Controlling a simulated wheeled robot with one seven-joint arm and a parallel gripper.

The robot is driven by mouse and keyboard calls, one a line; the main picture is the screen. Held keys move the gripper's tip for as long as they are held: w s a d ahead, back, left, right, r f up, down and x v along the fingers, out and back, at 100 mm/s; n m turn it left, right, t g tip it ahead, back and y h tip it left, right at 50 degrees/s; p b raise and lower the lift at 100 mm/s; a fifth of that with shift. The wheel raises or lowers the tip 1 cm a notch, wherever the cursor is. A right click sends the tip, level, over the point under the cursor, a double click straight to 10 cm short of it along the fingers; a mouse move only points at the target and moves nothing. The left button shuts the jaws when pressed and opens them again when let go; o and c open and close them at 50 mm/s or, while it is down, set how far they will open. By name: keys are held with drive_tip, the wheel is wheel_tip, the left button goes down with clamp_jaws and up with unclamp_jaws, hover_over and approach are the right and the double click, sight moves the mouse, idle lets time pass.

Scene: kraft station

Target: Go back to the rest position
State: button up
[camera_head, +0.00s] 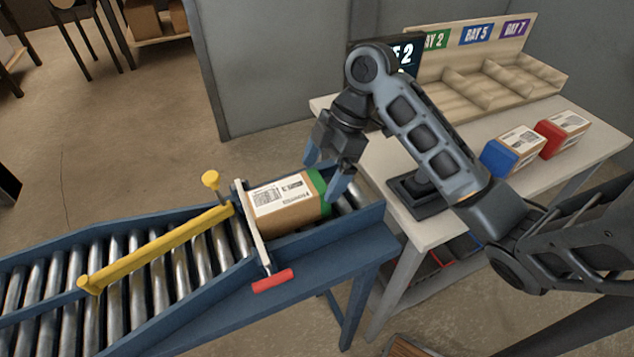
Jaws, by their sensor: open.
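My gripper (327,177) is open, its two blue fingers pointing down over the right end of the roller conveyor. A cardboard box with a white label and a green end (284,203) lies on the conveyor, just left of my gripper. The nearer finger overlaps the box's green end in this view, and I cannot tell whether they touch. My arm reaches in from the right, above the table.
A white gate bar with a red handle (272,281) stands left of the box. A yellow rail (160,247) crosses the conveyor (202,252). The table (412,232) holds blue-ended (513,150) and red-ended (562,134) boxes, a day-labelled sorter (488,87) and a dark screen (404,56), partly hidden.

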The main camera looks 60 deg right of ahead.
drive_tip(key=shift+v, duration=1.9)
drive_tip(key=w+a+t, duration=0.1)
drive_tip(key=w+a, duration=0.1)
drive_tip(key=w+a+t, duration=0.1)
drive_tip(key=w+a, duration=0.1)
drive_tip(key=w+a+r+m+t+y, duration=0.1)
drive_tip(key=w+a, duration=0.1)
drive_tip(key=shift+w+a+r, duration=0.1)
drive_tip(key=shift+w+a, duration=0.1)
drive_tip(key=shift+a, duration=0.2)
drive_tip(key=w+a+r+m+t, duration=0.1)
drive_tip(key=w+a+m+t, duration=0.3)
drive_tip(key=a+m+t, duration=0.9)
drive_tip(key=s+a+f+m+g+h, duration=0.1)
drive_tip(key=s+a+f+g+h, duration=0.15)
drive_tip(key=s, duration=0.65)
drive_tip(key=s+a+f+g+h, duration=0.2)
drive_tip(key=s+a+f, duration=0.2)
drive_tip(key=s, duration=0.4)
drive_tip(key=s+d+r+n, duration=0.2)
drive_tip(key=s+d, duration=0.1)
drive_tip(key=s, duration=0.5)
drive_tip(key=s+d+r+n, duration=0.1)
drive_tip(key=s+d+r, duration=0.2)
drive_tip(key=s, duration=0.5)
drive_tip(key=shift+s+d+n+t, duration=0.15)
drive_tip(key=shift+n+t, duration=0.25)
drive_tip(key=shift+t, duration=0.05)
